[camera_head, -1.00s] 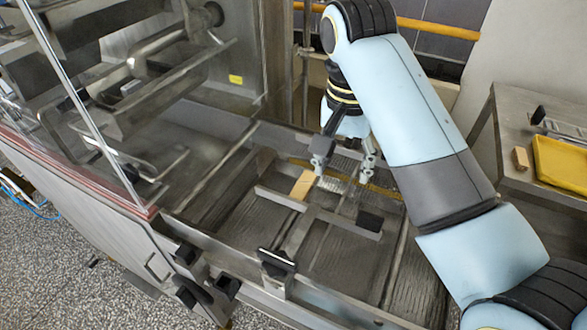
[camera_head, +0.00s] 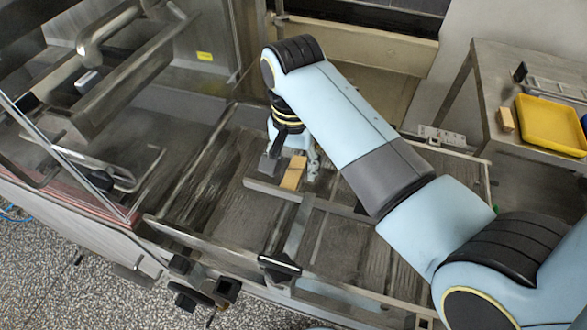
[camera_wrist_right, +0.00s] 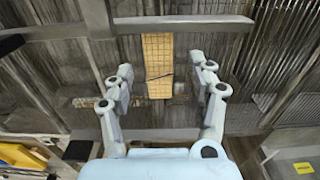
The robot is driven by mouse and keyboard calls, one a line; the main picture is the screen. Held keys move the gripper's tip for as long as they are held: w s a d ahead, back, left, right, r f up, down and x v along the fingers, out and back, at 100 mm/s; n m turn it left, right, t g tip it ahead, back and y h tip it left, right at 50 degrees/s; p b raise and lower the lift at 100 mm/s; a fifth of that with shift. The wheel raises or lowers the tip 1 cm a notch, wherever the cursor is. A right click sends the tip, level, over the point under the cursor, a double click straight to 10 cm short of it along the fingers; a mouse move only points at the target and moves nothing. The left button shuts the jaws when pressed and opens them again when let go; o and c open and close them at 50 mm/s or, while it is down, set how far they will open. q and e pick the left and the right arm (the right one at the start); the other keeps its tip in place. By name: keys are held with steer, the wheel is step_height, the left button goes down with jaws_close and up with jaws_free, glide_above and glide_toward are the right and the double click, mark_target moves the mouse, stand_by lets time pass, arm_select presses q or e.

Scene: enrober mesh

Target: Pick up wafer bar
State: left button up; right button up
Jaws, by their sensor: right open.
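The tan wafer bar (camera_head: 293,173) lies on the mesh bed by a metal cross bar. My right gripper (camera_head: 291,167) is open above it, with one finger to each side of the bar in the head view. In the right wrist view the wafer bar (camera_wrist_right: 158,62) shows a grid pattern and lies lengthwise between the two spread fingers of my right gripper (camera_wrist_right: 161,70). I see a gap on both sides, with no finger touching it. I cannot tell the exact height of the fingertips over the mesh. My left gripper is out of view.
The metal cross bar (camera_head: 340,207) runs close to the wafer bar. A clear panel and machine frame stand at the left. At the right, a side table (camera_head: 490,75) holds a yellow tray (camera_head: 550,128) and a small tan block (camera_head: 505,120).

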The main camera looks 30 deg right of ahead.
steer(key=shift+f, duration=0.7)
steer(key=c, duration=0.8)
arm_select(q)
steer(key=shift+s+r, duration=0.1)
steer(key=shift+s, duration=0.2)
arm_select(e)
steer(key=shift+c, duration=0.7)
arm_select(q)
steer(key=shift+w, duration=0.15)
